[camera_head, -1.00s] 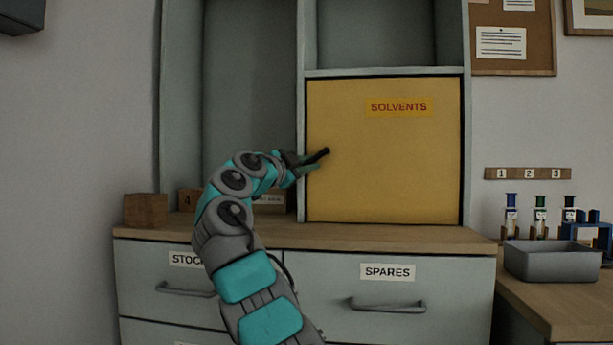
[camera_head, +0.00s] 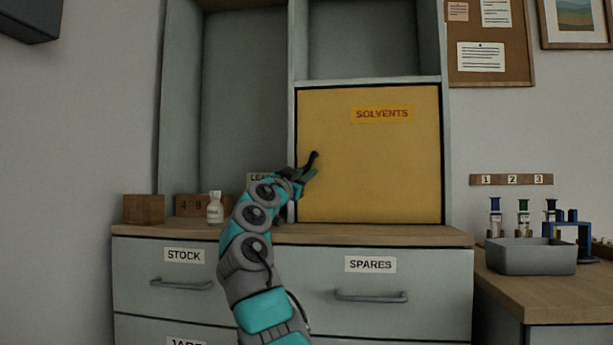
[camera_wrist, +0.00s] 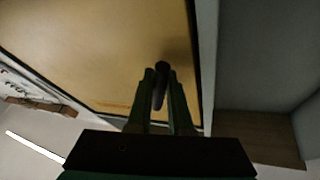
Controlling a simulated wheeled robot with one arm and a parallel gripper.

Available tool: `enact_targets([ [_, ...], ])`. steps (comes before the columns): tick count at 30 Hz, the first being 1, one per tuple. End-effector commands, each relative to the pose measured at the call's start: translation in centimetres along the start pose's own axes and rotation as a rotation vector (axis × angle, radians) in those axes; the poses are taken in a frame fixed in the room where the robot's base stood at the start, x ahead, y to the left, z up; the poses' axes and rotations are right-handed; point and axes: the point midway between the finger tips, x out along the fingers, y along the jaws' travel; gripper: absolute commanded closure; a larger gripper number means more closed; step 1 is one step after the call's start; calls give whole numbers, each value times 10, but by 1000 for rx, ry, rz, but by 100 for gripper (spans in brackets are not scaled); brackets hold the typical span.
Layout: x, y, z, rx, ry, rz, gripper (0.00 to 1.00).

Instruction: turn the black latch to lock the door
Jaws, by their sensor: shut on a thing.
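The yellow door (camera_head: 385,165) with the "SOLVENTS" label (camera_head: 382,114) sits closed in the cabinet in the head view. The black latch (camera_head: 314,158) is at the door's left edge and slants steeply, its upper end leaning a little right. My gripper (camera_head: 307,174) is at the latch, reaching from the lower left. In the wrist view, my gripper's two fingers (camera_wrist: 162,95) are shut on the black latch (camera_wrist: 161,80), with the yellow door (camera_wrist: 95,45) behind. The latch's lower part is hidden by the fingers.
A small white bottle (camera_head: 215,208) and wooden blocks (camera_head: 144,209) stand on the counter at left. Drawers with handles (camera_head: 371,296) lie below. A grey bin (camera_head: 530,256) and a rack (camera_head: 568,232) stand on the right bench. The space before the door's right part is clear.

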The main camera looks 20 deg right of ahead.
Motion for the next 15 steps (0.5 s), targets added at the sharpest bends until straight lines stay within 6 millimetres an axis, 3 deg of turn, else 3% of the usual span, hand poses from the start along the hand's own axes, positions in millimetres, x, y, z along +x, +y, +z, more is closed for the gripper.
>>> enact_targets([
  [11, 1, 1, 1, -3, -1, 0, 100],
  [12, 1, 1, 1, -2, 0, 0, 77],
  [15, 1, 0, 0, -2, 0, 0, 66],
])
